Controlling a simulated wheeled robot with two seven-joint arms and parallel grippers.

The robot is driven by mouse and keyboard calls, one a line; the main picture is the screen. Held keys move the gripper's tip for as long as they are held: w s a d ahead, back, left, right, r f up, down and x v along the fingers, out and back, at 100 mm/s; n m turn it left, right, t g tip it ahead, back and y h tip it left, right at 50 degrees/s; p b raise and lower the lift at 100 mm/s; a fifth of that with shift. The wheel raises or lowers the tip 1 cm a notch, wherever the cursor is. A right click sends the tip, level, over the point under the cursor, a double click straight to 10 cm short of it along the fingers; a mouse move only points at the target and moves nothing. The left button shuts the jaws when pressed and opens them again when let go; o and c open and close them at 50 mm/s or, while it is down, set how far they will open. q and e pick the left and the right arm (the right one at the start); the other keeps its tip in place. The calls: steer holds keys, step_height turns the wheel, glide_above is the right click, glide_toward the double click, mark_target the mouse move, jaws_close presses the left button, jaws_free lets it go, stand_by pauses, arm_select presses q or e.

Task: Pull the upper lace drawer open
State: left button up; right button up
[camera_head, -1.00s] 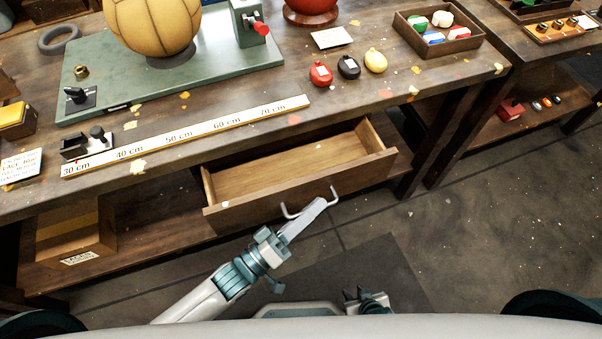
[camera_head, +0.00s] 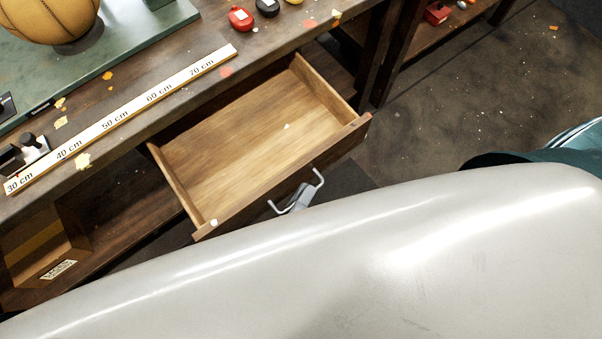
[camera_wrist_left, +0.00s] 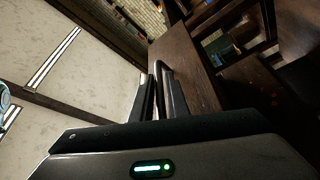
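The upper lace drawer (camera_head: 240,140) stands pulled well out from under the bench in the head view, its pale wooden floor bare except for small light specks. Its metal bar handle (camera_head: 318,178) is on the front face. My left gripper (camera_head: 297,200) is at the handle, its fingers close together on the bar. The rest of that arm is hidden behind my own pale body. In the left wrist view my fingers (camera_wrist_left: 156,95) are close together at the handle, against the dark wooden drawer front (camera_wrist_left: 185,65). My right gripper is not in view.
The bench top holds a scale strip (camera_head: 125,115), a leather ball (camera_head: 45,15) on a green board (camera_head: 140,35), and a red round item (camera_head: 240,19). A box (camera_head: 45,245) sits on the lower shelf at left. Open floor (camera_head: 450,95) lies to the right.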

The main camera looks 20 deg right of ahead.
arm_select(q)
steer(key=shift+o, duration=0.9)
